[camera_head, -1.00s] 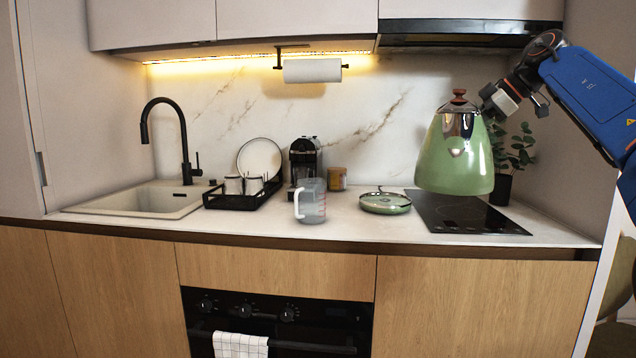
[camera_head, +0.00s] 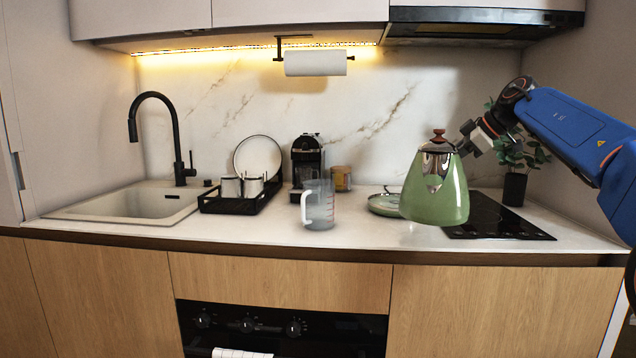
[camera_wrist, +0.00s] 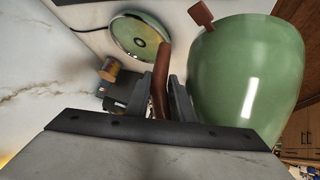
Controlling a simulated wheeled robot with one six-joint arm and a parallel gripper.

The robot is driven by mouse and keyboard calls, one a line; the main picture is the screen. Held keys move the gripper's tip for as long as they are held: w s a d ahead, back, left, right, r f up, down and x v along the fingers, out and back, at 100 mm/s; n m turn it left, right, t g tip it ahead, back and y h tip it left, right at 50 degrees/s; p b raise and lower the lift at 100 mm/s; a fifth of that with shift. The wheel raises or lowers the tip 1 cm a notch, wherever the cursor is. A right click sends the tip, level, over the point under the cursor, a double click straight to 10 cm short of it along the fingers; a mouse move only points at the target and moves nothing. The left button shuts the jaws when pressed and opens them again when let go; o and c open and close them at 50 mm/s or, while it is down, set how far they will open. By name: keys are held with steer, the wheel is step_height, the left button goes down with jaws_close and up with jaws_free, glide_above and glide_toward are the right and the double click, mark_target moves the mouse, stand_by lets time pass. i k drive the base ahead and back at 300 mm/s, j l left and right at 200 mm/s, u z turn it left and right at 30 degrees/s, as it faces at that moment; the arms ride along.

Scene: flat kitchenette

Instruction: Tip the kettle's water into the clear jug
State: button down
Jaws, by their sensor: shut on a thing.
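The green kettle (camera_head: 437,192) with a brown lid knob hangs upright in the air, in front of the hob's left part. My gripper (camera_head: 471,143) is at its upper right side. In the wrist view my gripper (camera_wrist: 166,98) is shut on the kettle's brown handle (camera_wrist: 159,80), and the kettle's green body (camera_wrist: 250,70) fills the right. The clear jug (camera_head: 319,206) stands on the counter left of the kettle, its white handle to the left. The kettle is apart from the jug. The water inside the kettle is hidden.
The round green kettle base (camera_head: 383,204) lies between jug and kettle, partly hidden. The hob (camera_head: 500,222) and a plant (camera_head: 515,180) are at right.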

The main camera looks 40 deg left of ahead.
mark_target(318, 196)
steer(key=i+j, duration=0.1)
steer(key=j, duration=0.95)
steer(key=i+j, duration=0.15)
steer(key=j, duration=0.35)
